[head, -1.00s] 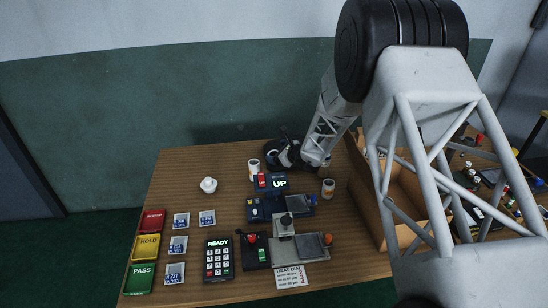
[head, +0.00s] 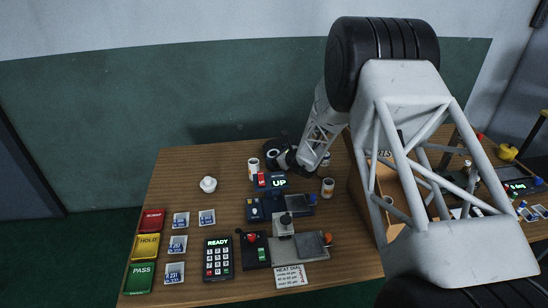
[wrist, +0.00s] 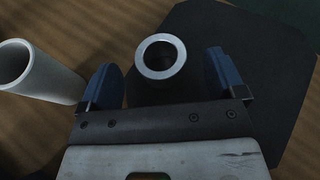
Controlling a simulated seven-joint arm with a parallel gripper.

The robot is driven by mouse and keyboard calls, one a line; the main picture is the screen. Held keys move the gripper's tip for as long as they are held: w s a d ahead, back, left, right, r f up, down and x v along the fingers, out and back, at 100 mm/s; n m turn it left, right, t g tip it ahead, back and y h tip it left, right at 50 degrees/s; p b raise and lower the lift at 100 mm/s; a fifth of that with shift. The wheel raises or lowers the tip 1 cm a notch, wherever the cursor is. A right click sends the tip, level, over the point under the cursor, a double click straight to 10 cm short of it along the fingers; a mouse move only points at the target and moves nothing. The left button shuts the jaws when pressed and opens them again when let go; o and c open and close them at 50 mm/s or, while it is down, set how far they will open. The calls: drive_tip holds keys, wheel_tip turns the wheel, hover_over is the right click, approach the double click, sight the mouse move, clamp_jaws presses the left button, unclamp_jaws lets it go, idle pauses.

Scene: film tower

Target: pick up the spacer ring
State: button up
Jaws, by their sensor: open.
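The spacer ring (wrist: 148,69) appears to be the short round piece with a pale metallic rim and dark hollow centre in the wrist view. It is over a dark mat, between and slightly beyond my gripper's fingertips. My gripper (wrist: 165,82) has two blue fingers, set wide apart, one on each side of the ring, with visible gaps and no contact that I can see. The head view does not show my gripper, and I cannot pick out the ring there.
The dark mat (wrist: 270,70) is on a wooden surface. In the head view, a wooden box (head: 365,200) stands beside my arm, and a keypad (head: 217,259) and several devices occupy the table.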

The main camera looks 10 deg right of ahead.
sight(271, 153)
drive_tip(key=shift+x, duration=1.65)
drive_tip(key=c, duration=1.2)
drive_tip(key=shift+o, duration=0.2)
wheel_tip(271, 153, up, 10)
